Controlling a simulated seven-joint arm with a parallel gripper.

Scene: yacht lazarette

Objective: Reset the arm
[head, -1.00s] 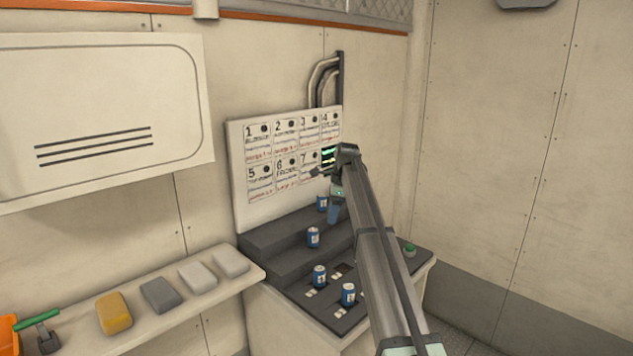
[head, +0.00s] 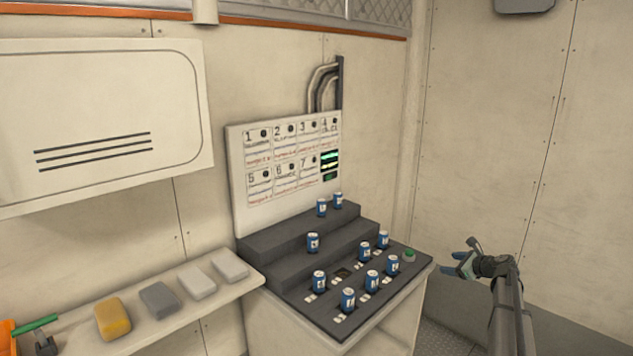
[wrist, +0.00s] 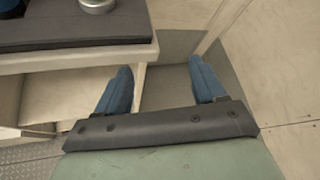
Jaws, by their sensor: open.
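My gripper (head: 462,263) is at the right in the head view, clear of the stepped console and just beyond its right edge. In the wrist view its two blue fingers (wrist: 160,85) are spread apart with nothing between them. The stepped dark console (head: 290,268) holds several blue cans. Two cans (head: 321,207) stand on the top step, one can (head: 313,243) on the middle step, and several, such as the front can (head: 347,299), on the lowest level. My arm covers none of the cans.
A green button (head: 409,256) sits at the console's right corner. A numbered panel (head: 290,185) with a small lit display (head: 330,160) stands behind. At left, a shelf (head: 235,288) carries a yellow block (head: 112,320) and grey and pale blocks. Bare wall (head: 500,130) is at right.

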